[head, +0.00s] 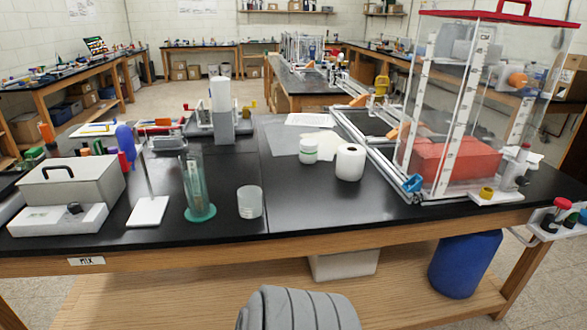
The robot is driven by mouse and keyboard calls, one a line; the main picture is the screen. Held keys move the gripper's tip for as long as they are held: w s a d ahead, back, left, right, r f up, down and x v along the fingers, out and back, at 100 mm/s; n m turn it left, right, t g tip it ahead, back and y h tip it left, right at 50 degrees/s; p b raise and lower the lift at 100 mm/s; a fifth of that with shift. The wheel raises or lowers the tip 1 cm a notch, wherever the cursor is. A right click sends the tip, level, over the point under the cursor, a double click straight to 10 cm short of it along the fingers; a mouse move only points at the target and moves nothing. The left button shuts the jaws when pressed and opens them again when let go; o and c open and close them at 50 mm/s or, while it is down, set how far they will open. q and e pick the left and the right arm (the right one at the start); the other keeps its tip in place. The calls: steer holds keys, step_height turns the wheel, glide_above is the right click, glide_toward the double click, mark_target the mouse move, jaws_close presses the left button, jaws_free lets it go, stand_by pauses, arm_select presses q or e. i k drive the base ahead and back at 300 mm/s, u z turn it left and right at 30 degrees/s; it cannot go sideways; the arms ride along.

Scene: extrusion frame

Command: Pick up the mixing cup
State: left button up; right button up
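A small translucent, straight-sided cup (249,202), which looks like the mixing cup, stands upright on the black bench top (300,240), near its front edge. Its mouth faces up, and I cannot make out anything inside it. A tall clear cylinder on a green round base (200,213) stands just to its left, apart from it. Neither of my grippers shows in the head view, and nothing is seen touching the cup.
A white plate with a thin rod (148,211) and a grey box (75,187) stand left. A white roll (350,162) and a lidded jar (308,150) stand behind right. A tall clear frame (440,130) fills the right. The bench right of the cup is clear.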

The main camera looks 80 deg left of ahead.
mark_target(248, 197)
steer(key=u, duration=3.15)
steer(key=k, duration=1.25)
steer(key=z, duration=0.9)
steer(key=i, duration=0.8)
steer(key=z, duration=0.6)
steer(key=i, duration=1.2)
steer(key=u, duration=0.5)
